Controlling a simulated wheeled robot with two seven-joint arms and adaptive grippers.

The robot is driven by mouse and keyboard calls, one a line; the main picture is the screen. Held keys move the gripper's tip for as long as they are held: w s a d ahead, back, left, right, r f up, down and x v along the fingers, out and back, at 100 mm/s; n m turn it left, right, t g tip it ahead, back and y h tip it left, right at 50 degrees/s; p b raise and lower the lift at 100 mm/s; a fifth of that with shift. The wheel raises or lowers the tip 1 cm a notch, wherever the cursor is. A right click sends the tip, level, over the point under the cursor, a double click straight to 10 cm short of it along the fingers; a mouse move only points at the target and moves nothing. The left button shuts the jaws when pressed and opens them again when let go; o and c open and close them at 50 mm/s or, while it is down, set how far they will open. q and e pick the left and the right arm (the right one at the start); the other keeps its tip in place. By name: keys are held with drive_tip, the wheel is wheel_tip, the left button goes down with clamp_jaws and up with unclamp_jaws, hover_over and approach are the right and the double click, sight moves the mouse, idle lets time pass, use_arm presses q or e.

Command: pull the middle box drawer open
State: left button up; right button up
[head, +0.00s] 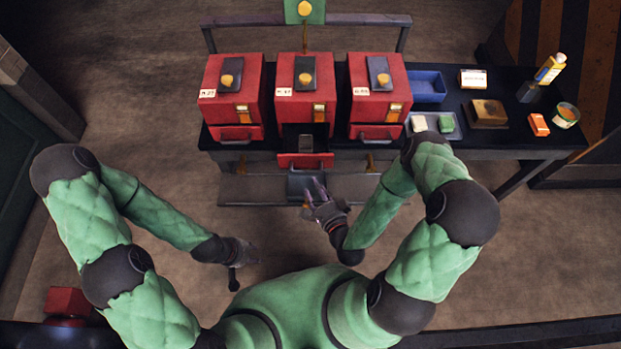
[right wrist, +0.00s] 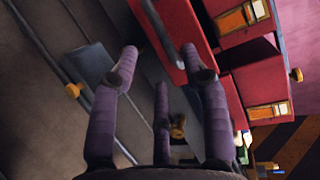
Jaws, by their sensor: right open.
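The middle red box (head: 290,95) stands on the dark bench between two similar red boxes. My right gripper (head: 318,188) is open, just in front of and below the drawer front. In the right wrist view the red drawer front (right wrist: 190,30) and its grey handle (right wrist: 162,28) lie just beyond the spread fingers (right wrist: 165,65). One fingertip overlaps the drawer front; I cannot tell whether it touches. My left gripper (head: 240,265) hangs low at the left, apart from the boxes; its jaws are unclear.
The left box (head: 222,112) and right box (head: 370,112) have shut drawers. A blue tray (head: 427,87), a grey tray with two small blocks (head: 456,133), a brown box (head: 487,112) and an orange thing (head: 539,125) stand on the bench at right.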

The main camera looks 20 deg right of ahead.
drive_tip(key=shift+v, duration=1.85)
wheel_tip(320, 180, down, 8)
drive_tip(key=a+n+g+y, duration=0.2)
drive_tip(key=n+g, duration=0.5)
drive_tip(key=n, duration=0.1)
drive_tip(key=s+a+n+g, duration=0.3)
drive_tip(key=s+n+g, duration=0.4)
drive_tip(key=s+g, duration=0.1)
drive_tip(key=shift+s+a+f, duration=0.3)
drive_tip(key=shift+a, duration=0.1)
